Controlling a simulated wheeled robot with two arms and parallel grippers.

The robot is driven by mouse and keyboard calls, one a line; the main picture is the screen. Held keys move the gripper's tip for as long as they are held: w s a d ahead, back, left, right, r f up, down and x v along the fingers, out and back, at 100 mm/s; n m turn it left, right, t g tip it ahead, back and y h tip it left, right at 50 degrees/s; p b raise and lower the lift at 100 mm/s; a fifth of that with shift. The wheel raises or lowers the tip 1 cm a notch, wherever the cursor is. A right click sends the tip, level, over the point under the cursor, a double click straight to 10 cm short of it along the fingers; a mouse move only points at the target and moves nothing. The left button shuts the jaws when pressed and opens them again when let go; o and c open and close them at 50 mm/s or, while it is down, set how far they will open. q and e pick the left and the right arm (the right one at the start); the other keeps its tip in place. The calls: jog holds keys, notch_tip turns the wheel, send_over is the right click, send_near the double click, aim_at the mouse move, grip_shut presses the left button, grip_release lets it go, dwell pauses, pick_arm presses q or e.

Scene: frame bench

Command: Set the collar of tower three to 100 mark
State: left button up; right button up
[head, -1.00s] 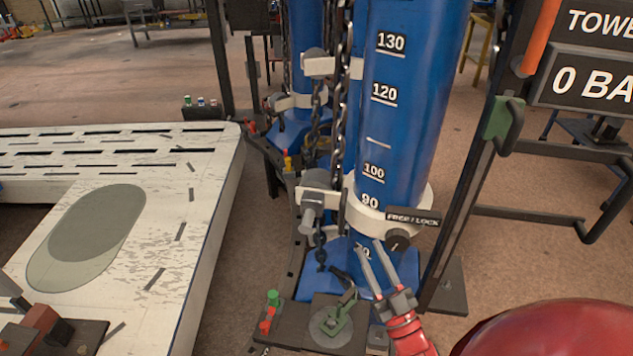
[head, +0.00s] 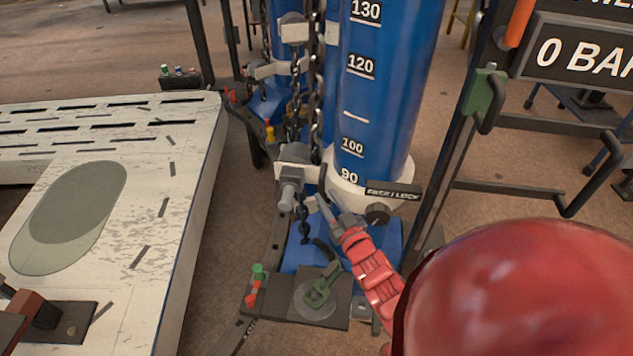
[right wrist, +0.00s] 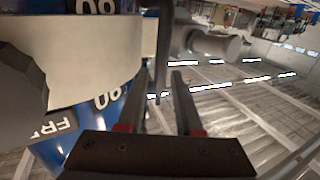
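The blue tower (head: 385,90) stands upright, with white marks 90, 100, 120 and 130 showing. Its white collar (head: 340,187) sits around it, top edge just under the 90 mark. A dark knob (head: 377,214) below a FREE/LOCK label (head: 393,191) is on the collar's front. My right gripper (head: 325,207) is beside the collar's lower left, left of the knob. In the right wrist view its fingers (right wrist: 160,85) are apart, and a thin dark upright piece (right wrist: 162,50) shows just beyond them. The collar (right wrist: 85,60) fills the left there.
A chain (head: 318,90) hangs close left of the tower. A grey bracket (head: 291,178) juts from the collar's left. A base plate with a green lever (head: 321,289) lies below. A dark post with a green clamp (head: 484,92) stands right. A worn white bench (head: 185,190) is left.

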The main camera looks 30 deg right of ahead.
jog(key=w+d, duration=0.1)
jog(key=w, duration=0.6)
jog(key=shift+p, duration=0.4)
grip_shut()
dwell(0.9)
